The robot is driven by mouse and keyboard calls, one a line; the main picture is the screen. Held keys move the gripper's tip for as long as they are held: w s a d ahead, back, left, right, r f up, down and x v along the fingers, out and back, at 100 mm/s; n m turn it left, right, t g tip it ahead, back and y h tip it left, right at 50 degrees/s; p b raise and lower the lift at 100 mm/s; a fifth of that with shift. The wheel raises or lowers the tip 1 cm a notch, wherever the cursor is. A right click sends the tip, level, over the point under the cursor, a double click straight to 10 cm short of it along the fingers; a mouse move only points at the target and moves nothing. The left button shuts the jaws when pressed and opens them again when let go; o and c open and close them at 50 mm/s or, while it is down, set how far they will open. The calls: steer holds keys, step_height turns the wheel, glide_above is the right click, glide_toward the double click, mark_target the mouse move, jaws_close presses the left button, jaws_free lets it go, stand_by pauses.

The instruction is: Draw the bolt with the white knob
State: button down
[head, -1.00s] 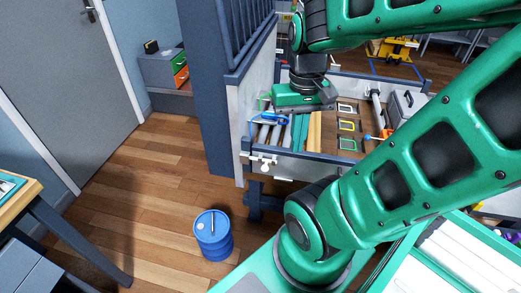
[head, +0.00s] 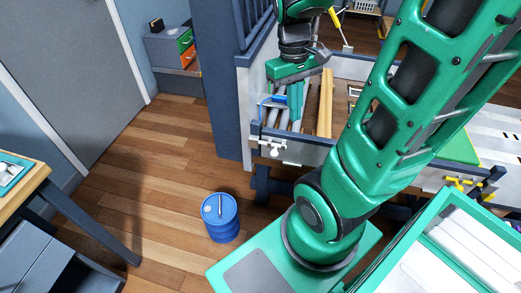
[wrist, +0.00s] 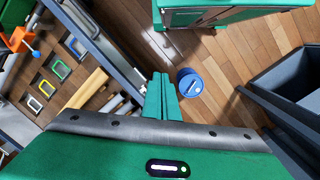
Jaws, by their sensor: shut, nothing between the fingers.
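The bolt with the white knob (head: 274,151) is a small white fitting on the outer face of the long workbench tray's wall, near its left corner. My gripper (head: 297,128) is above the tray's left end, to the right of the bolt and apart from it. Its two teal fingers point down and are shut with nothing between them. The fingers also show in the wrist view (wrist: 160,76), side by side.
A blue barrel (head: 220,218) stands on the wooden floor below the bolt. The tray holds grey rollers, yellow bars (head: 326,105) and coloured frames (wrist: 62,70). Yellow fittings (head: 456,183) sit further right. A blue-grey post (head: 226,90) rises left of the tray.

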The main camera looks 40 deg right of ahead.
steer(key=w+a+f+n+g+h, duration=0.1)
steer(key=w+a+f+n, duration=0.2)
steer(key=w+f+n, duration=0.3)
steer(key=w+a+f+n+g+h, duration=0.1)
steer(key=w+f+n, duration=0.5)
steer(key=w+f, duration=0.6)
steer(key=shift+w+a+f+h, duration=0.15)
steer(key=shift+a+f+h, duration=0.45)
steer(key=shift+a, duration=0.55)
steer(key=s+d+f, duration=0.5)
steer(key=d+f, duration=0.1)
steer(key=f, duration=0.2)
steer(key=shift+s+d, duration=0.2)
steer(key=shift+s, duration=0.05)
